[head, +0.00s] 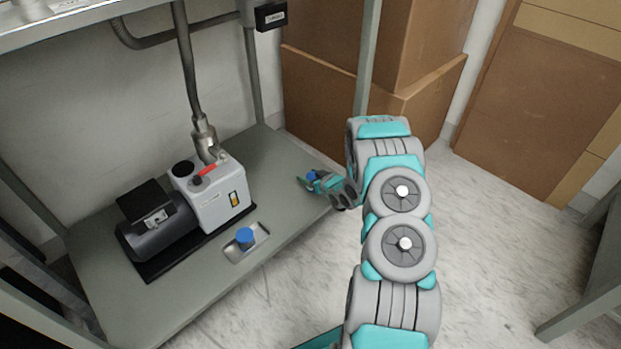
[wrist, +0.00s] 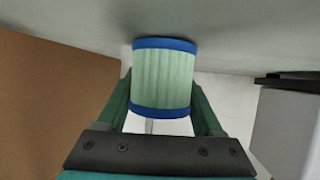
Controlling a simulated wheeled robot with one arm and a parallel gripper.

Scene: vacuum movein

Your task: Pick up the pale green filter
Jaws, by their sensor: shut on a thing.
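The pale green filter (wrist: 163,82) is a pleated cylinder with a blue band at each end. In the wrist view it sits between the two fingers of my gripper (head: 313,182), which is shut on it. In the head view only a blue end of the filter (head: 311,175) shows at the gripper, by the right edge of the grey lower shelf. The filter's far end is close to the grey surface in the wrist view. I cannot tell whether it touches.
A pump (head: 208,195) with a black motor stands on the lower shelf (head: 285,205). A small metal tray (head: 258,248) holds a blue-topped item (head: 245,237). Cardboard boxes (head: 325,100) stand behind my gripper. A shelf post (head: 367,60) rises near my arm.

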